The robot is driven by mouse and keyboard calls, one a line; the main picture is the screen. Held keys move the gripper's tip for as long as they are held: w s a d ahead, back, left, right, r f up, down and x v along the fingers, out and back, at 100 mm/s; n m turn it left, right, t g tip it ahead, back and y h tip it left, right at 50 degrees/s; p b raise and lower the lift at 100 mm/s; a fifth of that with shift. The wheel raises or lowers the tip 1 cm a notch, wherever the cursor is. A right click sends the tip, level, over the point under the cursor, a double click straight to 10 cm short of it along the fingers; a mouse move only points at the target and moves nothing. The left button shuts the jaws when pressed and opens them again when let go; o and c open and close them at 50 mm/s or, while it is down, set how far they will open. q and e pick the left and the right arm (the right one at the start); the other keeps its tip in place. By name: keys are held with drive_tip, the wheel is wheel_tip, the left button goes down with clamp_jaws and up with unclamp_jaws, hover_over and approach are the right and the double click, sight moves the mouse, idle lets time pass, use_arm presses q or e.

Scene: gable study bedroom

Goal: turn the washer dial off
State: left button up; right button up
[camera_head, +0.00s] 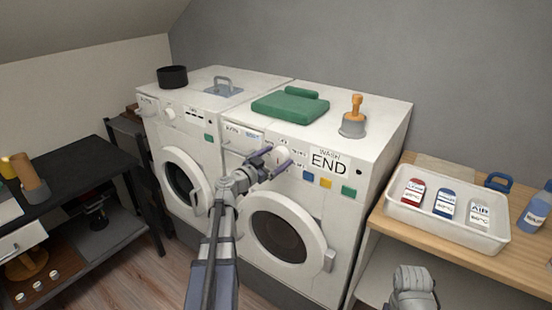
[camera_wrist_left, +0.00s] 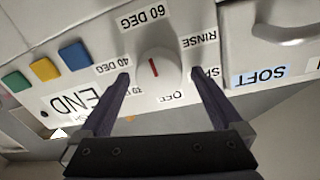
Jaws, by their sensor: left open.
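The washer (camera_head: 322,210) is the right one of two white front-loading machines, with an "END" panel. Its white round dial (camera_head: 283,155) is on the front panel, partly hidden by my gripper. In the left wrist view the dial (camera_wrist_left: 160,67) has a red mark, nearly along the line between "60 DEG" and "OFF", seemingly toward "60 DEG". My left gripper (camera_head: 277,161) is open, with its fingers (camera_wrist_left: 158,76) on either side of the dial; contact cannot be told. My right arm's end (camera_head: 412,288) shows low at right; its fingers cannot be made out.
A second machine (camera_head: 183,147) stands at left. A white tray (camera_head: 447,230) with bottles is on the wooden counter at right. A black table (camera_head: 65,165) stands at left.

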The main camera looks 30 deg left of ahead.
use_arm(q)
drive_tip(key=c, duration=1.3)
drive_tip(key=shift+c, duration=0.2)
drive_tip(key=shift+n, duration=0.3)
